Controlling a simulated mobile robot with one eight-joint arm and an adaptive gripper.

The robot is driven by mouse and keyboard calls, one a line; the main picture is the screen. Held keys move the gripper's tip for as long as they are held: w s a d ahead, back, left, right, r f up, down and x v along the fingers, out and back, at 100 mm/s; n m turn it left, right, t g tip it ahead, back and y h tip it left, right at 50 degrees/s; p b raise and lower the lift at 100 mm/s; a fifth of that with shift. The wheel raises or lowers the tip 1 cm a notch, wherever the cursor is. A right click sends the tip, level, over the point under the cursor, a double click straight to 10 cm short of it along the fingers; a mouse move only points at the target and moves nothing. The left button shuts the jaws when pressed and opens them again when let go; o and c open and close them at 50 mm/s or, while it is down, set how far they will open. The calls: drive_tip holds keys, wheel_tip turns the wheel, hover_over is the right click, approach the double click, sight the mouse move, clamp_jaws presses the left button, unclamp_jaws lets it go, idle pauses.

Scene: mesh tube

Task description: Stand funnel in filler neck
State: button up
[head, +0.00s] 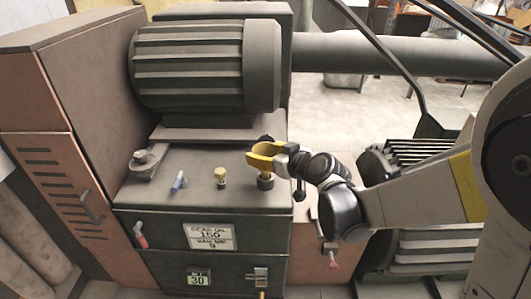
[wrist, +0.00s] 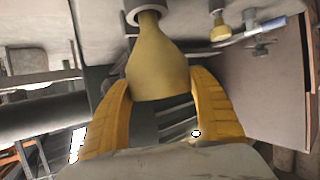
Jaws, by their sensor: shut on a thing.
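The yellow funnel (wrist: 156,62) is between the two yellow fingers of my gripper (wrist: 162,82) in the wrist view. My gripper is shut on its wide part. Its narrow end meets the grey, ring-shaped filler neck (wrist: 131,12), and the spout tip is hidden there. In the head view, the funnel and my gripper (head: 272,156) appear as a yellow shape directly above the dark filler neck (head: 265,183) on the machine's top. The funnel looks roughly upright. I cannot tell how deep the spout sits.
A yellow-capped fitting (head: 221,176) and a blue-handled part (head: 178,182) stand left of the neck on the green gearbox top (head: 200,198). A large ribbed motor (head: 205,65) rises behind. A labelled front panel (head: 212,236) is below.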

drive_tip(key=shift+f+b, duration=0.65)
drive_tip(key=shift+f, duration=0.15)
idle(0.4)
drive_tip(key=o, duration=1.3)
drive_tip(key=v, duration=1.2)
drive_tip(key=s+d+f+m+g+h, duration=0.1)
drive_tip(key=s+d+m+h, duration=0.1)
drive_tip(key=s+d, duration=0.2)
drive_tip(key=s+d+f+m+g+h, duration=0.1)
drive_tip(key=s+d, duration=0.3)
drive_tip(key=s, duration=0.4)
drive_tip(key=s+d+f+m+g+h, duration=0.1)
drive_tip(key=s+d+m+g+h, duration=0.1)
drive_tip(key=s+d+m+h, duration=0.1)
drive_tip(key=shift+s+d+f+g+h, duration=0.15)
drive_tip(key=shift+s+d+h, duration=0.2)
drive_tip(key=shift+s, duration=0.35)
drive_tip(key=shift+s+d+f+g+h, duration=0.15)
drive_tip(key=shift+s+d+h, duration=0.15)
drive_tip(key=shift+s, duration=0.4)
